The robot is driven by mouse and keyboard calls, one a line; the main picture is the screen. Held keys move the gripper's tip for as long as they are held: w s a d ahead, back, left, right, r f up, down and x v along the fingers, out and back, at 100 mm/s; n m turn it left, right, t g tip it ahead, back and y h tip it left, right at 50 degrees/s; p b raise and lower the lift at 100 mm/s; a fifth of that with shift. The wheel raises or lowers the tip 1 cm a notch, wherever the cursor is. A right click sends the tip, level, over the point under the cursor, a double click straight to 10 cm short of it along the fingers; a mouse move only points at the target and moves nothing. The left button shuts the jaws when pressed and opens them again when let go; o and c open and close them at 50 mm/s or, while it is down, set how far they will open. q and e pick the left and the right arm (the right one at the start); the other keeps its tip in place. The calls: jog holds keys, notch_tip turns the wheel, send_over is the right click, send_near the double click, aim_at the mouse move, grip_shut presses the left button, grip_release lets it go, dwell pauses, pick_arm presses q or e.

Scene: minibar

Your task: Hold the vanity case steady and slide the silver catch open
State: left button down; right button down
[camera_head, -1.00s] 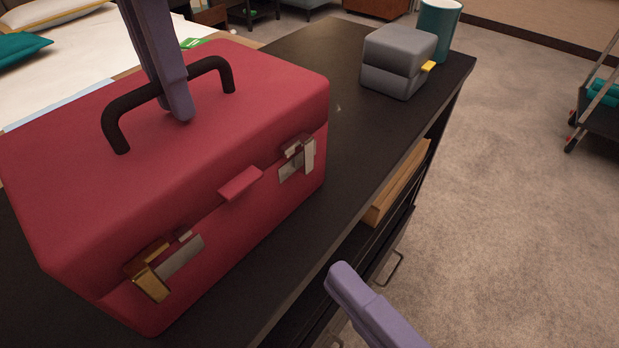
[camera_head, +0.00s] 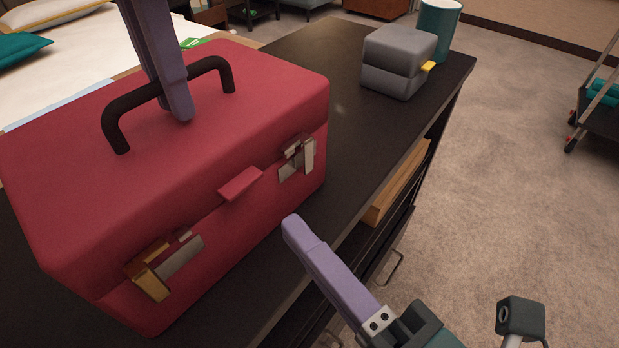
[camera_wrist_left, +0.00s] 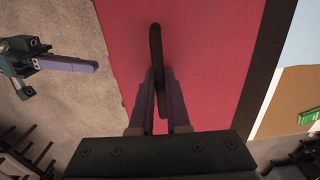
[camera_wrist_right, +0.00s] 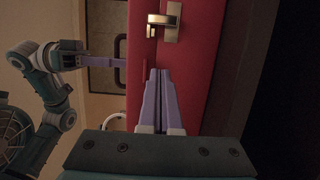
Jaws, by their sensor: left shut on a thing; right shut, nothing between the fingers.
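The red vanity case (camera_head: 90,190) stands on a dark counter with its lid down. A gold catch (camera_head: 150,283) is at the left of its front; the silver catch (camera_head: 297,158) is at the right. My left gripper (camera_head: 182,115) is shut on the black handle (camera_head: 115,128); the left wrist view shows the handle (camera_wrist_left: 156,45) between its fingers. My right gripper (camera_head: 292,224) is shut and empty in front of the case, below the silver catch and apart from it. In the right wrist view, the silver catch (camera_wrist_right: 171,22) is ahead of the fingertips (camera_wrist_right: 159,72).
A grey box (camera_head: 398,68) with a yellow catch and a teal cup (camera_head: 438,28) stand at the counter's far end. The counter (camera_head: 335,150) is clear right of the case. A bed (camera_head: 70,60) lies behind.

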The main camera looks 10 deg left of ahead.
aim_at(298, 159)
jog(key=x, duration=0.4)
jog(key=w, duration=0.1)
jog(key=w+d, duration=0.1)
jog(key=w, duration=0.1)
jog(key=shift+d, duration=0.15)
jog(key=shift+w+d, duration=0.25)
jog(key=shift+w, duration=0.1)
